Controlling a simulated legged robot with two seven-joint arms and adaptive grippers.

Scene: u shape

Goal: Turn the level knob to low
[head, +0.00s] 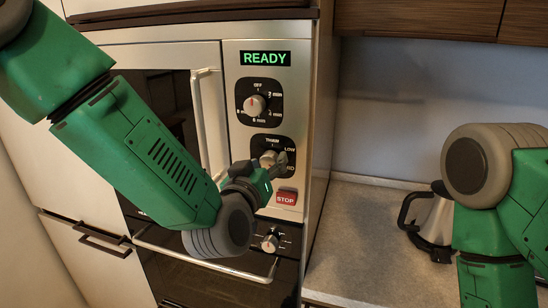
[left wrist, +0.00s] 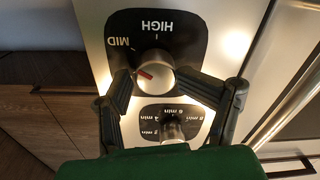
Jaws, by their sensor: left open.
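The level knob (head: 267,158) is a silver dial on a black plate on the appliance's control panel. LOW and MID labels show to its right in the head view. In the left wrist view the knob (left wrist: 154,72) appears upside down, with HIGH and MID labels. Its red pointer aims left and slightly up, roughly toward MID. My left gripper (head: 274,164) is at the knob and partly hides it. Its dark fingers (left wrist: 155,88) are open, one on each side of the knob; I cannot tell whether they touch it. My right gripper is out of view.
The timer knob (head: 254,105) sits above, under a READY display (head: 265,59). A red STOP button (head: 287,197) and another knob (head: 270,243) are below. A door handle (head: 209,120) stands left. A kettle (head: 434,220) stands on the counter (head: 365,240) at right.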

